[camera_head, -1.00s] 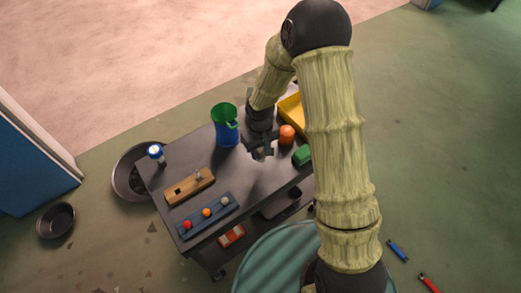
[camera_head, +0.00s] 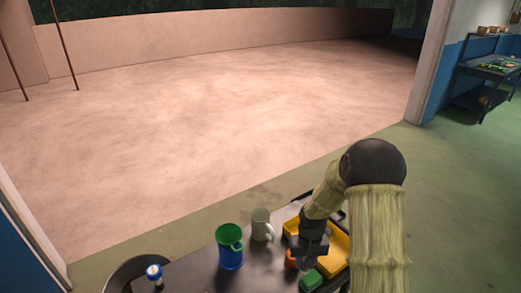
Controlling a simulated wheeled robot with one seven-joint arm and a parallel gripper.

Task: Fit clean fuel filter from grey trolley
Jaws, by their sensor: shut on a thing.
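The dark grey trolley (camera_head: 196,275) shows at the bottom of the head view; its near part is cut off by the frame. My gripper (camera_head: 307,254) is low over the trolley's right part, close to an orange thing (camera_head: 291,260) and a green block (camera_head: 311,281). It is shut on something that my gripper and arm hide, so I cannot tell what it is. A small white and blue cylinder (camera_head: 154,274), which may be a fuel filter, stands at the trolley's left end.
A blue jug with a green inside (camera_head: 230,250) and a pale mug (camera_head: 262,226) stand left of my gripper. A yellow tray (camera_head: 337,240) lies behind and right of it. A dark round pan (camera_head: 124,272) is at the left. Another trolley (camera_head: 487,68) stands far right.

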